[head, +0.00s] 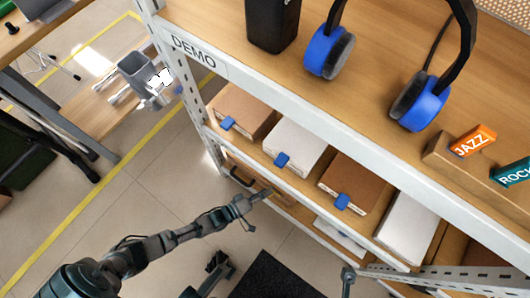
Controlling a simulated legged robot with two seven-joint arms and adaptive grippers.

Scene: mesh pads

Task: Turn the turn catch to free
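My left gripper (262,196) reaches in from the lower left. Its tip is at the front of a low wooden panel or drawer (280,199) under the shelf of boxes. The fingers look narrow and close together, but they are too small to tell open from shut. A dark bar handle (240,177) is on the wooden front, left of the gripper tip. I cannot make out the turn catch clearly; the spot at the gripper tip is small and partly covered.
The white shelf unit (300,130) has a top board with blue headphones (326,54) and JAZZ and ROCK blocks. Boxes with blue tabs (282,159) fill the shelf below, above my gripper. A white upright (186,100) stands left. The floor (150,200) to the left is open.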

